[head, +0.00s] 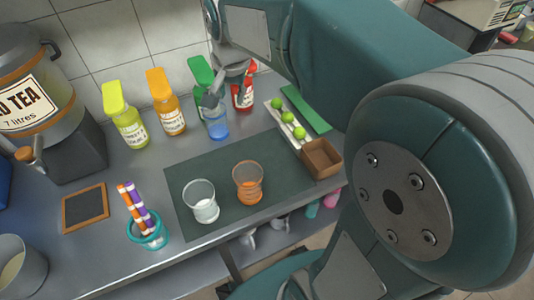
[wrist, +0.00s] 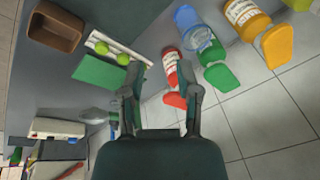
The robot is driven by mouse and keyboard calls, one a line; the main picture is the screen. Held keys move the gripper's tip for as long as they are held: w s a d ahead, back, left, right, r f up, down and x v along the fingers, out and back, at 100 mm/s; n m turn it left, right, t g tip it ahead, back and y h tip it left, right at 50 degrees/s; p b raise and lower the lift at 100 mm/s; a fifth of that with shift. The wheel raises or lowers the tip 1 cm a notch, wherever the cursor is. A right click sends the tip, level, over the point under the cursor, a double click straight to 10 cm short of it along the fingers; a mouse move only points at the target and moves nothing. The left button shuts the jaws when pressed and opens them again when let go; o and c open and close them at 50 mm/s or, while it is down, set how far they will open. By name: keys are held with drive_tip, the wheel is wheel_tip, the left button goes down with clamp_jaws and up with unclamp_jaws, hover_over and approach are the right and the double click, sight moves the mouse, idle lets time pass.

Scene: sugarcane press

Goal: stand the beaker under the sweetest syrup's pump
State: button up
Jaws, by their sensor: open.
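A clear, blue-tinted beaker (head: 217,126) stands upright in front of the green-topped syrup bottle (head: 201,75); it also shows in the wrist view (wrist: 196,36). The other syrup bottles are yellow-green (head: 126,119), orange (head: 167,105) and red (head: 243,92). Their label text is too small to read, so I cannot tell which is sweetest. My gripper (head: 226,88) is open and empty, above and behind the beaker near the green and red bottles. In the wrist view my gripper's fingers (wrist: 160,92) are spread, with the red bottle (wrist: 172,66) beyond them.
Two glasses, one with white (head: 203,205) and one with orange contents (head: 248,185), stand on the dark mat (head: 190,174). A straw cup (head: 147,237), slate (head: 85,208), tea dispenser (head: 60,115), lime tray (head: 277,119) and brown box (head: 322,158) surround it.

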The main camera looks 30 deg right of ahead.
drive_tip(key=s+f+n+t, duration=0.1)
drive_tip(key=s+n, duration=0.7)
drive_tip(key=s, duration=1)
drive_tip(key=shift+a+t, duration=0.15)
drive_tip(key=shift+t, duration=0.75)
